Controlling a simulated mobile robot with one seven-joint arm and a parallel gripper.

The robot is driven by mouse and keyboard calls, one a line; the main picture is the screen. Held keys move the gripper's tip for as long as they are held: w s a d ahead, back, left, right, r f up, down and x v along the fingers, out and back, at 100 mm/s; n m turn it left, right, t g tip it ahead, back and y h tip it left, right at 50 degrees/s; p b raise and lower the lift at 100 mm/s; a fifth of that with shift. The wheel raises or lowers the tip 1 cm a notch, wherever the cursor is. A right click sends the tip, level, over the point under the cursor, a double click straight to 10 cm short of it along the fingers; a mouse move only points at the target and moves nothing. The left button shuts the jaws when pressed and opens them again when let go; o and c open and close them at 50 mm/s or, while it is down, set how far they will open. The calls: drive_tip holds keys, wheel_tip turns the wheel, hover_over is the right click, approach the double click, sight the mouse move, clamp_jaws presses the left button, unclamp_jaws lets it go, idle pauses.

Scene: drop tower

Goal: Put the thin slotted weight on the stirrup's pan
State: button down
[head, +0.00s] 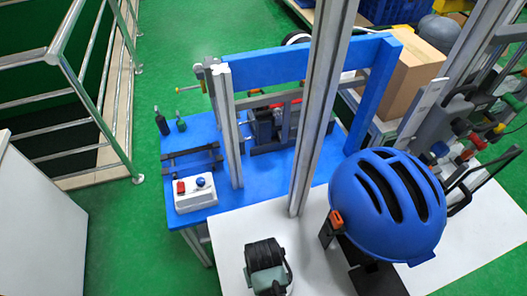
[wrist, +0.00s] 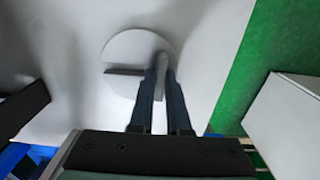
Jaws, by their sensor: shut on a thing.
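The thin slotted weight (wrist: 124,50) is a pale grey disc with a dark straight slot running in from its left side. It shows in the upper middle of the wrist view. My gripper (wrist: 160,68) has its two dark fingers close together over the right part of the disc. It is shut on the weight, with a small grey part visible between the fingertips. The grip on it is partly hidden by the fingers. A pale surface lies behind the disc; I cannot tell the gap. I cannot make out the weight in the head view, nor the stirrup or its pan in either view.
A blue bench (head: 255,183) carries a blue frame (head: 275,68) and a control box (head: 196,194). A metal upright (head: 318,110) rises from the white table (head: 228,229), left of a blue helmet (head: 385,205). Steel railings (head: 85,85) stand left, with green floor (head: 125,225) clear below.

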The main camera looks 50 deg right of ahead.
drive_tip(key=shift+w+d+f, duration=0.1)
drive_tip(key=shift+f, duration=0.05)
drive_tip(key=shift+f, duration=0.1)
drive_tip(key=c, duration=0.9)
unclamp_jaws()
drive_tip(key=shift+f, duration=0.1)
wheel_tip(320, 180, up, 12)
drive_tip(key=shift+r+p, duration=0.15)
drive_tip(key=shift+p, duration=0.6)
